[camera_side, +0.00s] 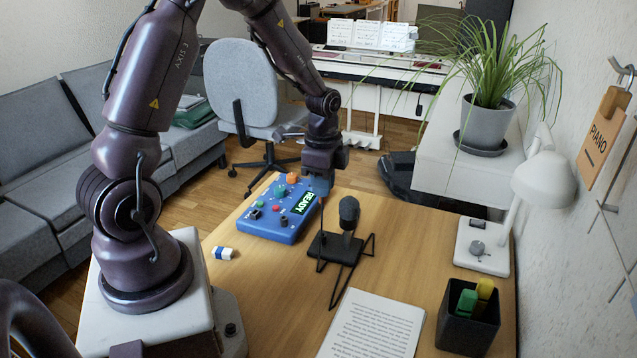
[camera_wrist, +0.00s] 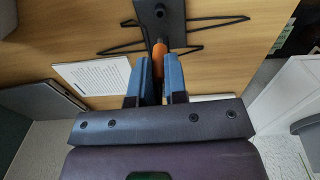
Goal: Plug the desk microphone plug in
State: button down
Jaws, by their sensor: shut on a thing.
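My gripper (camera_side: 318,185) is at the far right end of the blue box (camera_side: 265,224), close to its READY display (camera_side: 300,203). In the wrist view its two blue fingers (camera_wrist: 160,82) are shut on an orange plug (camera_wrist: 159,52), whose end shows between them. In the side view the fingers hide the plug. The black desk microphone (camera_side: 349,214) stands on a dark flat base (camera_side: 334,248) to the right of the box. The base also shows in the wrist view (camera_wrist: 160,18). I cannot see a socket or tell whether the plug touches one.
Thin black rods or cable lie around the microphone base. A printed sheet (camera_side: 372,326), a pen cup (camera_side: 468,331), a white lamp (camera_side: 482,247) and an eraser (camera_side: 223,253) are on the wooden desk (camera_side: 277,290). A potted plant (camera_side: 486,122) stands behind, at right.

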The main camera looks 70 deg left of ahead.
aim_at(323, 202)
jog(key=shift+f, duration=2.8)
jog(key=shift+f, duration=0.5)
jog(key=shift+r, duration=0.2)
jog(key=shift+f, duration=0.3)
jog(key=shift+r, duration=0.3)
jog(key=shift+f, duration=0.4)
dwell(0.8)
jog(key=shift+r, duration=0.4)
jog(key=shift+r, duration=0.1)
